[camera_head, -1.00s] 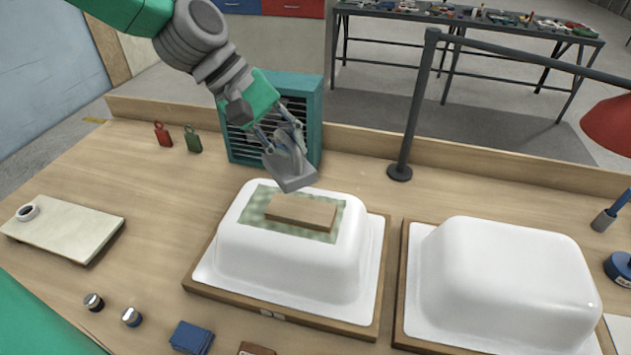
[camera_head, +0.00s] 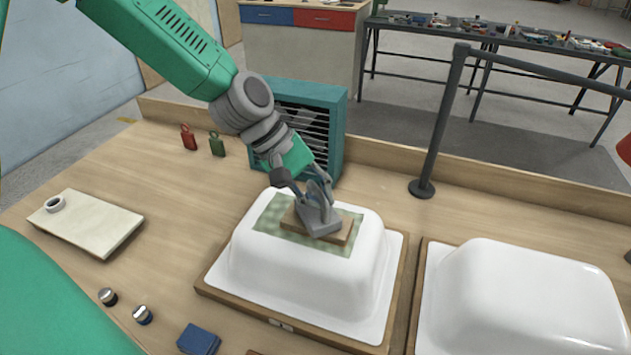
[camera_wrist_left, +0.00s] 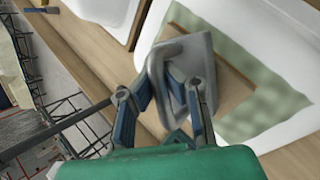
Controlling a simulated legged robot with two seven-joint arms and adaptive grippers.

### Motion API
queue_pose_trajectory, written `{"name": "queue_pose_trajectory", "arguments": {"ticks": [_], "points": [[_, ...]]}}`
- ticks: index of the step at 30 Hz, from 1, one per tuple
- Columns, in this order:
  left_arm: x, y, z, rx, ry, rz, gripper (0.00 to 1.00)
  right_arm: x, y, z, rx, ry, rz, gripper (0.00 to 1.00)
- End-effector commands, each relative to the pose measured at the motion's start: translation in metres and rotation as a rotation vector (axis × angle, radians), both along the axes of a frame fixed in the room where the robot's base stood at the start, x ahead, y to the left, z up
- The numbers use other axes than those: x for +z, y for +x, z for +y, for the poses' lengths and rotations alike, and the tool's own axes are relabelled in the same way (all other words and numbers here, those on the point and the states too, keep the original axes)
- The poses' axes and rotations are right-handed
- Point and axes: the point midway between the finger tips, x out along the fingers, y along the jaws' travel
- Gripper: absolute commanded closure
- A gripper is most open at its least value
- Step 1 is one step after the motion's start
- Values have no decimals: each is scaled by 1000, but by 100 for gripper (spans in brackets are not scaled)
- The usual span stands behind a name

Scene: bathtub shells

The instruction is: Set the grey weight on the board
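The grey weight (camera_head: 322,224) is over the tan board (camera_head: 343,238), its base level or nearly so; I cannot tell whether it touches. My left gripper (camera_head: 308,190) is shut on the weight's upper part from above. In the left wrist view the fingers close around the handle of the weight (camera_wrist_left: 202,50), and the board (camera_wrist_left: 232,90) shows behind it. The board lies on a green checked cloth patch (camera_head: 268,215) on top of the left white tub shell (camera_head: 300,265). My right gripper is not in view.
A second white shell (camera_head: 520,295) stands to the right. A teal louvred box (camera_head: 335,110) is close behind my left arm, and a dark post (camera_head: 435,140) stands right of it. Red (camera_head: 188,137) and green (camera_head: 216,144) weights stand at the back left.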

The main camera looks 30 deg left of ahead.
Motion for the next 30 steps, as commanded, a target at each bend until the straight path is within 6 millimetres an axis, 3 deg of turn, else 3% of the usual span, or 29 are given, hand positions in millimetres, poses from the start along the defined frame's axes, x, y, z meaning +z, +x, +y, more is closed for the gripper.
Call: {"name": "queue_pose_trajectory", "arguments": {"ticks": [12,15,30], "points": [[-6,1,9,2,-12,-5,100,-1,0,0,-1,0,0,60],[-7,1,9,1,-9,-2,74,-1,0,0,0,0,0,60],[-1,1,5,1,-4,-3,74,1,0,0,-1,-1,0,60]]}}
